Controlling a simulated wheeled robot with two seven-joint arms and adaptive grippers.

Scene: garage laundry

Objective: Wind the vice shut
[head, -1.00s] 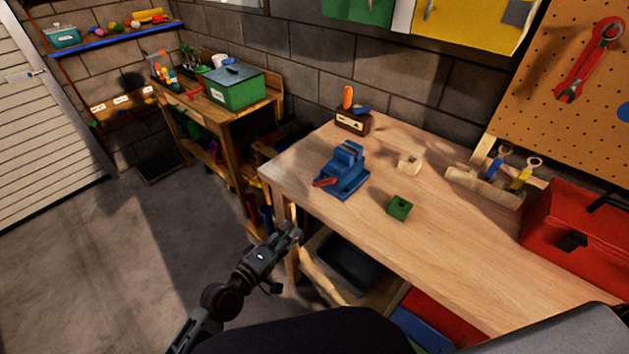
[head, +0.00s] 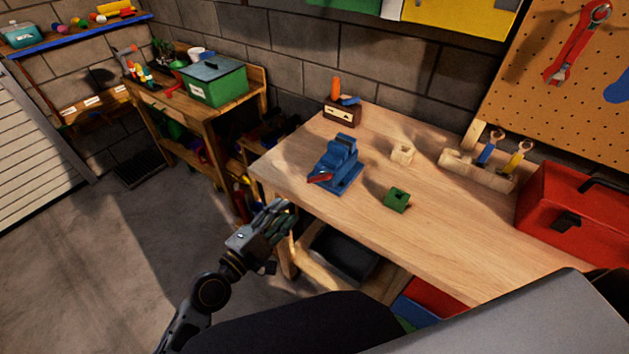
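The blue vice (head: 338,165) stands on the wooden workbench (head: 420,225), near its left end. Its red handle (head: 320,178) points to the front left. At this size I cannot tell how far apart its jaws are. My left gripper (head: 280,218) is in front of the bench's left edge, below and to the left of the vice, apart from the handle. Its fingers point toward the bench, and their gap is not clear from this angle. My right gripper is not in view.
A green block (head: 397,200) and a pale wooden block (head: 402,153) lie right of the vice. A small dark box (head: 342,113) stands behind it. A wooden tool rack (head: 477,171) and a red toolbox (head: 575,215) are at the right. A dark bin (head: 344,255) is under the bench.

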